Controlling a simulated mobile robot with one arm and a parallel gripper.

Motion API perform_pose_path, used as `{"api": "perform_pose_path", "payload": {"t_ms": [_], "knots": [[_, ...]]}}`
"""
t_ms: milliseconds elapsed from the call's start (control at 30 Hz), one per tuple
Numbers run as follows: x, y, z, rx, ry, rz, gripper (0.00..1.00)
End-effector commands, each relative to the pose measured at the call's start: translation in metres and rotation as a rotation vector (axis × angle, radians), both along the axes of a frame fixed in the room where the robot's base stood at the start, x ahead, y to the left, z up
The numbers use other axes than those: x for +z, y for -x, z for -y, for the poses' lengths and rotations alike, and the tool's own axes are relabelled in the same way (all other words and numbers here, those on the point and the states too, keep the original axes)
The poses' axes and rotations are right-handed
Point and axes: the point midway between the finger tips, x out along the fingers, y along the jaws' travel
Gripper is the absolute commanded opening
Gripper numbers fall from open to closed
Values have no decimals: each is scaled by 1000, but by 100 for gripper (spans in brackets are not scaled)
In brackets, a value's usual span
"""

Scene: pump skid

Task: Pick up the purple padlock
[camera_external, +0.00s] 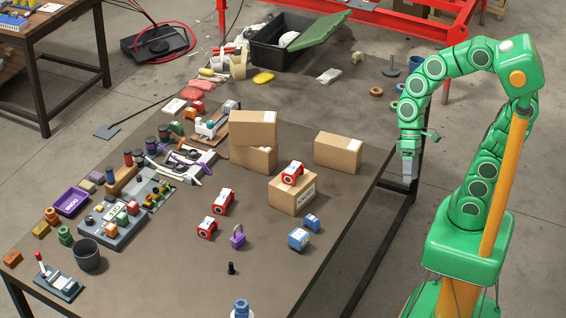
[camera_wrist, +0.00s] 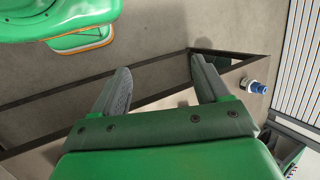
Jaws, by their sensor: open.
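The purple padlock (camera_external: 238,238) stands on the brown table in the external view, near the front middle, with its shackle up. It is left of a blue-and-white block and right of a red-and-white block. My gripper (camera_external: 408,172) hangs at the table's right edge, well to the right of the padlock and farther back. In the wrist view my gripper (camera_wrist: 162,85) shows two grey fingers spread apart, with nothing between them. The padlock does not show in the wrist view.
Cardboard boxes (camera_external: 337,152) stand between my gripper and the table's middle. A red-and-white block (camera_external: 292,172) sits on one box. A blue-and-white block (camera_external: 299,239) and a small black piece (camera_external: 231,268) are near the padlock. The table (camera_external: 330,215) is bare toward its right edge.

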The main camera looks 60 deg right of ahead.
Motion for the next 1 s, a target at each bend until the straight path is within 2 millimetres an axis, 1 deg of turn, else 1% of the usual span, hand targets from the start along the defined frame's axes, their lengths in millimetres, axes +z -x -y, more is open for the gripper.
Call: {"api": "perform_pose_path", "payload": {"t_ms": [33, 100, 167, 200, 300, 367, 400, 500, 600, 667, 800, 867, 1000], "knots": [[3, -6, -20, -7, -63, -22, 75], [11, -14, -48, -21, -153, -47, 75], [19, -21, -70, -39, -227, -68, 75], [24, -27, -85, -52, -275, -87, 75], [39, -42, -118, -94, -393, -128, 75], [48, -52, -136, -124, -457, -155, 75], [53, -60, -148, -149, -500, -175, 75], [67, -80, -174, -209, -603, -222, 75], [79, -103, -196, -281, -696, -277, 75], [85, -118, -208, -329, -747, -308, 75], [93, -158, -230, -455, -852, -382, 75], [94, -177, -238, -514, -891, -412, 75], [89, -221, -252, -663, -967, -489, 75]]}}
